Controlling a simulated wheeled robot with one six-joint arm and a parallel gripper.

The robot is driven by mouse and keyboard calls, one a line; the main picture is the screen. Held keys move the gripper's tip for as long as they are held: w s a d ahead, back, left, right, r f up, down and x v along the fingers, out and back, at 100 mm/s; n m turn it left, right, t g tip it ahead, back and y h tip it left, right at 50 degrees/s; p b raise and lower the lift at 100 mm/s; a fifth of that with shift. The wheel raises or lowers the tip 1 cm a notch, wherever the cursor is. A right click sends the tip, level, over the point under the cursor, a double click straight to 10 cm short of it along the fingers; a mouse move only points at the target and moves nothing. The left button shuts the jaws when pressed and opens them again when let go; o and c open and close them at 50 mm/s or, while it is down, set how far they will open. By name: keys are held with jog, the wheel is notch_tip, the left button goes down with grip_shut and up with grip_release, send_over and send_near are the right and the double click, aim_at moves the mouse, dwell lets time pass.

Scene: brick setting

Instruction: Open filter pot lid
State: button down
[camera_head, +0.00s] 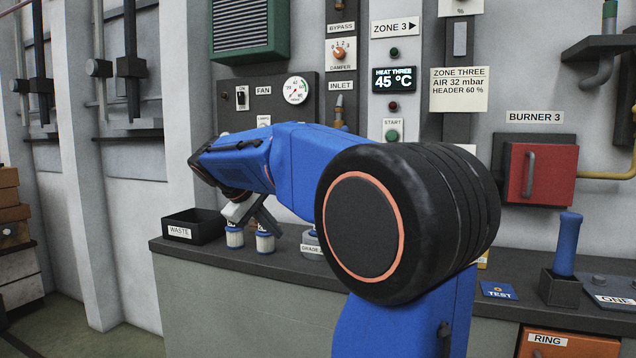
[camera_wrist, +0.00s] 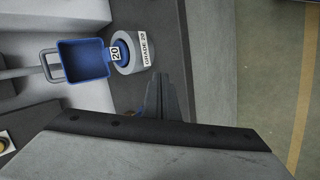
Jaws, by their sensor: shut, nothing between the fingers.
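My gripper (camera_head: 262,217) hangs over the left part of the bench in the head view, close above two small white cartridges with blue ends (camera_head: 234,238). Its dark fingers (camera_wrist: 168,98) show shut and empty in the wrist view. That view also shows a round grey-white piece with a blue centre (camera_wrist: 126,52), labelled "GRADE 20", up and left of the fingers and apart from them. Beside it is a blue square, tray-like thing (camera_wrist: 83,60) with a grey loop. I cannot make out which thing is the filter pot or its lid; my arm hides part of the bench and wall.
A black "WASTE" bin (camera_head: 190,227) stands at the bench's left end. The wall panel with a gauge (camera_head: 296,90) and switches is behind my arm. A blue-handled tool in a holder (camera_head: 562,288) and a red burner box (camera_head: 540,173) are to the right.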

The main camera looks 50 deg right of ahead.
jog(key=w+d+r+m+g+h, duration=0.3)
jog(key=w+d+r+g, duration=0.15)
jog(key=w+d, duration=0.7)
jog(key=w+d+r+m+g+h, duration=0.35)
jog(key=w+d+g, duration=0.4)
jog(key=d, duration=0.65)
jog(key=s+d+t, duration=0.1)
jog(key=s+d, duration=0.3)
jog(key=s, duration=0.2)
jog(key=shift+s+d+y, duration=0.25)
jog(key=shift+s+y, duration=0.1)
